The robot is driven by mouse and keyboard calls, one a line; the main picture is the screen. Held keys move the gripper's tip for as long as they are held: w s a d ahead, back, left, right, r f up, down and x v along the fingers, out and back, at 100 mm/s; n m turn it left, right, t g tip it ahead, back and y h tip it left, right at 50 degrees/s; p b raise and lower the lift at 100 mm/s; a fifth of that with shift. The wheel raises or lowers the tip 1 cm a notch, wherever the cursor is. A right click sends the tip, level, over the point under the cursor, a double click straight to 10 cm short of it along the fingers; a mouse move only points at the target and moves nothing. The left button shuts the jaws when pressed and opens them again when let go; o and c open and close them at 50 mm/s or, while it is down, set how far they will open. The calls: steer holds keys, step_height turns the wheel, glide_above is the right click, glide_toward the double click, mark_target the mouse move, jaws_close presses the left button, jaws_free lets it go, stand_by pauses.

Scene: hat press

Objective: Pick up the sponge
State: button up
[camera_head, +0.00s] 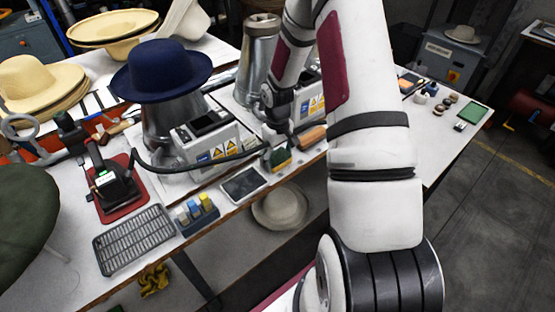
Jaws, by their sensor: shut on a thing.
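The sponge (281,158), a small block with green and yellow, is at the front edge of the table, in front of the right-hand press. My gripper (279,149) reaches down to it from above and is shut on it. The fingers are small and dark here, and part of the sponge is hidden by them. I cannot tell whether the sponge still touches the tabletop.
A wooden-handled tool (312,137) lies just right of the sponge. A dark tablet (240,184) is to the left, near the edge. Control boxes (212,140) and a navy hat (163,73) on its press stand behind. A wire rack (133,238) is front left.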

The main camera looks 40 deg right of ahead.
mark_target(277, 156)
step_height(277, 156, up, 10)
stand_by(0.6)
steer(key=shift+c, duration=0.6)
steer(key=shift+c, duration=1.1)
